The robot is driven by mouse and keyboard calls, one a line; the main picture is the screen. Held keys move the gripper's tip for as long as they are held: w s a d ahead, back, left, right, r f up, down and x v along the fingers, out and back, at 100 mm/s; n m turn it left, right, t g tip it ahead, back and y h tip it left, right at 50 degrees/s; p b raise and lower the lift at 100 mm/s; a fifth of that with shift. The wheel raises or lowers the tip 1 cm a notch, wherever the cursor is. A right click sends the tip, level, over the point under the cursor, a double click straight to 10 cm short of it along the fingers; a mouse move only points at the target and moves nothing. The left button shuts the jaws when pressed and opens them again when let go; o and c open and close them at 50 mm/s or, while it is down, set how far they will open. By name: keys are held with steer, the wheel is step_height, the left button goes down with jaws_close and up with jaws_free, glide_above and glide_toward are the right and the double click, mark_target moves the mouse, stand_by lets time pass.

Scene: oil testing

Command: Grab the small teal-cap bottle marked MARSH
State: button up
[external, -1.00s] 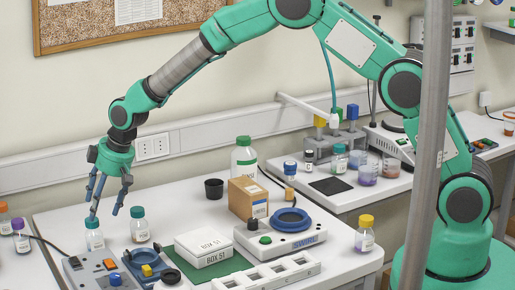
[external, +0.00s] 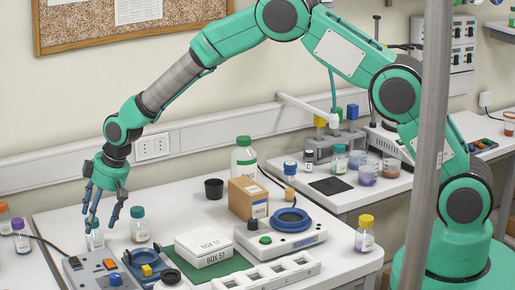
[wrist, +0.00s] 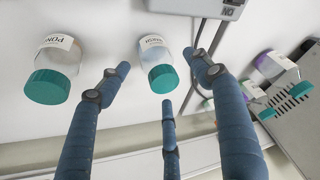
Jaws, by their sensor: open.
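The small teal-cap bottle whose tiny label seems to read MARSH (wrist: 154,48) is in the wrist view, between my fingers. In the external view this bottle (external: 95,240) stands at the left of the bench, its cap partly hidden by my fingers. My gripper (external: 101,227) is over it from above; it also shows in the wrist view (wrist: 157,66). The fingers are spread on both sides of the bottle, with a third finger beyond the cap. I cannot tell whether any finger touches it.
A larger-looking teal-cap bottle with a label starting PON (wrist: 54,68) stands close beside; it is also in the external view (external: 139,228). A grey control box (external: 100,270) is just in front. Purple-cap (external: 21,238) and orange-cap bottles (external: 4,218) stand left.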

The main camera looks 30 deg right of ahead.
mark_target(94, 235)
steer(key=shift+x, duration=1.85)
steer(key=c, duration=1.3)
